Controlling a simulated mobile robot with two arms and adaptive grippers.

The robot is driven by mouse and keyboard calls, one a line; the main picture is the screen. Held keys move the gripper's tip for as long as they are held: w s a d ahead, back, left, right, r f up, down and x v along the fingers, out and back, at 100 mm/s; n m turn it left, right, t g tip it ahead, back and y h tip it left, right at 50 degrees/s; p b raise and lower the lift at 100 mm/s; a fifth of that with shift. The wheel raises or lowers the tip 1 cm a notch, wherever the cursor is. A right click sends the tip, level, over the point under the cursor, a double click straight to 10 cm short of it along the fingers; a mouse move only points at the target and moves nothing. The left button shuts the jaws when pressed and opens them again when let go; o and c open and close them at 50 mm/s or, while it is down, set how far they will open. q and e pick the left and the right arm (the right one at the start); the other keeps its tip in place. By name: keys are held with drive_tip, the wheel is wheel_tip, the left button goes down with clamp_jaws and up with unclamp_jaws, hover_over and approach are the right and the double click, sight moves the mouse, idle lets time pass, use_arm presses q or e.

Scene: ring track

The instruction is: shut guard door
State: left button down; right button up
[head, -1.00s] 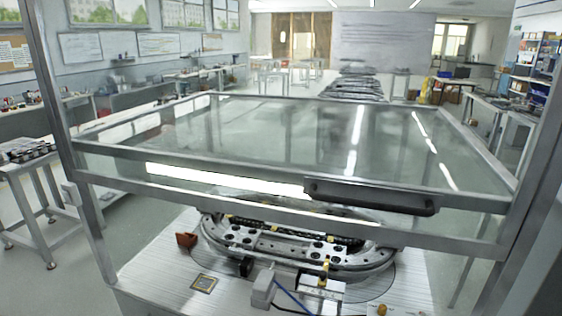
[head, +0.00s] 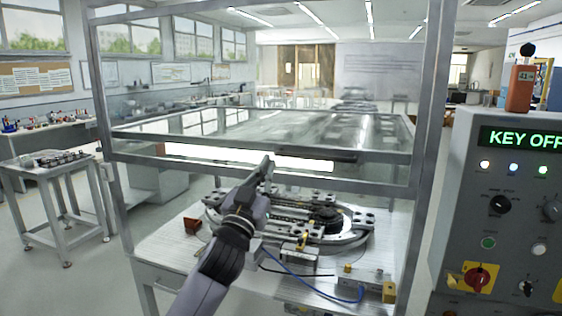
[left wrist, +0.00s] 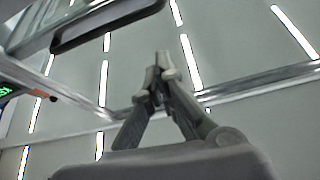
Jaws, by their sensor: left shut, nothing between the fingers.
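The guard door (head: 180,167) is a metal-framed clear panel across the front of the enclosure, standing raised with an open gap beneath it. Its dark handle bar (head: 334,154) is on the front rail; it also shows at the upper left in the left wrist view (left wrist: 105,24). My left gripper (head: 267,162) is raised in front of the door's lower rail, left of most of the handle. Its fingers (left wrist: 162,60) are shut and empty, pointing up. I cannot tell whether they touch the door. My right gripper is not in view.
Below the gap, an oval ring track (head: 352,238) sits on a light table with a blue cable. A grey control panel (head: 500,215) reading "KEY OFF" stands close on the right, an orange device (head: 520,88) on top. A small metal table (head: 45,172) stands left.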

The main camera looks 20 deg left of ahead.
sight(279, 150)
use_arm(q)
drive_tip(key=s+a+r+p+x, duration=0.15)
drive_tip(key=p+x, duration=0.25)
drive_tip(key=x, duration=0.6)
drive_tip(key=f, duration=0.1)
drive_tip(key=w+f, duration=0.1)
drive_tip(key=d+f, duration=0.1)
drive_tip(key=f, duration=0.1)
drive_tip(key=shift+w, duration=0.2)
